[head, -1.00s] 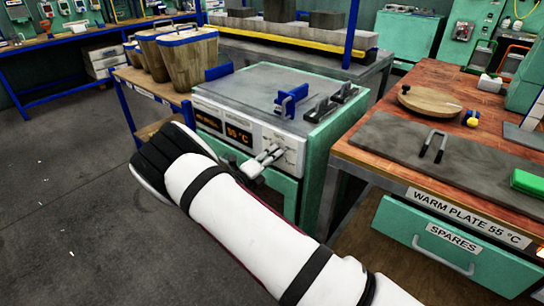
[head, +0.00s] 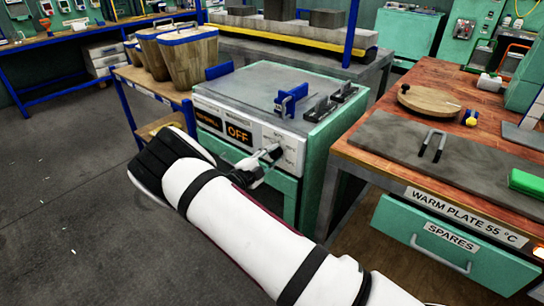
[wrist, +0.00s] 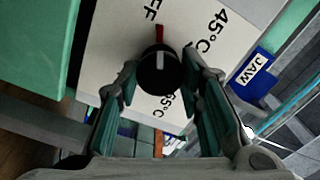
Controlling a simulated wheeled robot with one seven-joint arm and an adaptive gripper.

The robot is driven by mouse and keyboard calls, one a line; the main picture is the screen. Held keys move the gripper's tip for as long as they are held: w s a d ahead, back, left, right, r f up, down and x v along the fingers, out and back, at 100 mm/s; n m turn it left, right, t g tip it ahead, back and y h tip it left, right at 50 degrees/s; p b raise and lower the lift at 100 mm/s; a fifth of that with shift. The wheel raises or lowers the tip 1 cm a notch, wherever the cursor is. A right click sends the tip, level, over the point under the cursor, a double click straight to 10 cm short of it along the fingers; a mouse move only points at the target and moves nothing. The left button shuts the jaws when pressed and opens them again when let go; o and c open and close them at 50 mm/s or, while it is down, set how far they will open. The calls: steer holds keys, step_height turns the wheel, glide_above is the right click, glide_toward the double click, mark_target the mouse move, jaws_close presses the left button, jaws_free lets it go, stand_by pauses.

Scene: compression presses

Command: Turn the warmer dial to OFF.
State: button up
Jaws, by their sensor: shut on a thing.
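The warmer (head: 270,85) is a green cabinet with a grey top and a pale front panel. Its display (head: 238,133) reads OFF in orange. The black dial (wrist: 159,70) sits on the pale panel in the wrist view, and its red and white pointer mark lines up with the OFF lettering, with 45°C to the right. My gripper (wrist: 162,95) has its fingers on both sides of the dial, shut on it. In the head view my gripper (head: 262,160) reaches the panel's right part, partly hiding the dial and its labels.
A wooden bench (head: 440,80) with a grey warm plate (head: 450,155) and a spares drawer (head: 450,240) stands right. Wooden buckets (head: 190,62) stand on a shelf behind left. A blue JAW tag (wrist: 256,70) shows near the panel. The floor at left is clear.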

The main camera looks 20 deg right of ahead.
steer(key=shift+s+f+n, duration=0.1)
steer(key=shift+n, duration=0.4)
steer(key=o, duration=1.2)
steer(key=shift+c, duration=0.2)
steer(key=shift+a, duration=0.1)
steer(key=v, duration=1.1)
steer(key=shift+s+a, duration=0.25)
steer(key=shift+a, duration=0.05)
